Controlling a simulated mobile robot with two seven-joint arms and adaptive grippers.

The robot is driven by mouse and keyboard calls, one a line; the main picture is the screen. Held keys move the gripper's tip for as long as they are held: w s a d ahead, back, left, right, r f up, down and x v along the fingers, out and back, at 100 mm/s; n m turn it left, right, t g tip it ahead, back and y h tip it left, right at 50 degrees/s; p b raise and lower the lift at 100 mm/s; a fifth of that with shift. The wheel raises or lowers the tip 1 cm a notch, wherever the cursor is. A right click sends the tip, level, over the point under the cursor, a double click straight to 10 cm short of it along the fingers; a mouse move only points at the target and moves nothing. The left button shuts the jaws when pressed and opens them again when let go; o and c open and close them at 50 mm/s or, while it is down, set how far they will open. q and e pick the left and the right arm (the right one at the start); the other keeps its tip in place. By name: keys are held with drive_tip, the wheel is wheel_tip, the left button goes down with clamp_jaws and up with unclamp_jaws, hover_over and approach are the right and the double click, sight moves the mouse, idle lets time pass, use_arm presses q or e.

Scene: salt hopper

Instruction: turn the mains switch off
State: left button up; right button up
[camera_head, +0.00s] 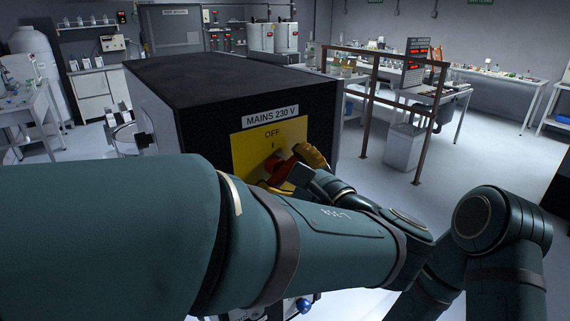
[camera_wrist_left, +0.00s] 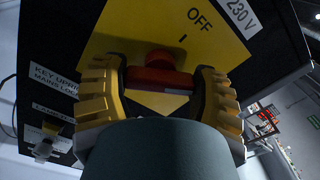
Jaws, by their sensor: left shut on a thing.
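The mains switch is a red handle (camera_head: 281,169) on a yellow plate (camera_head: 259,143) on the front of a black-topped cabinet (camera_head: 230,80). The plate reads OFF above a short mark, under a label reading MAINS 230 V. My left gripper (camera_head: 292,172) is shut on the red handle. In the left wrist view, the red handle (camera_wrist_left: 160,78) lies as a crossbar between the yellow fingers (camera_wrist_left: 160,88), across the direction of the OFF mark. My forearm hides the lower part of the plate in the head view. My right gripper is out of view.
A brown frame (camera_head: 372,82) stands right of the cabinet, with a grey bin (camera_head: 404,147) by it. More labels, one reading KEY UPRIGHT in part (camera_wrist_left: 52,82), are on the panel beside the plate in the wrist view. Open floor lies to the right.

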use_arm(q)
drive_tip(key=n+b, duration=0.8)
drive_tip(key=shift+f, duration=0.3)
drive_tip(key=n+b, duration=0.2)
drive_tip(key=shift+n+b, duration=0.35)
drive_tip(key=shift+n, duration=0.05)
drive_tip(key=shift+r+n+b, duration=0.2)
drive_tip(key=shift+n+b, duration=0.3)
drive_tip(key=shift+n, duration=0.1)
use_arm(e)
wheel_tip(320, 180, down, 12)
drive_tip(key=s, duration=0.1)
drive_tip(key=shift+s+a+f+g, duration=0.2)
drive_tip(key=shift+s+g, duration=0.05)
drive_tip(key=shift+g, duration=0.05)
use_arm(q)
drive_tip(key=o, duration=1.2)
drive_tip(key=shift+r, duration=0.1)
drive_tip(key=shift+s+d, duration=0.1)
drive_tip(key=v, duration=0.7)
drive_tip(key=shift+s+d, duration=0.15)
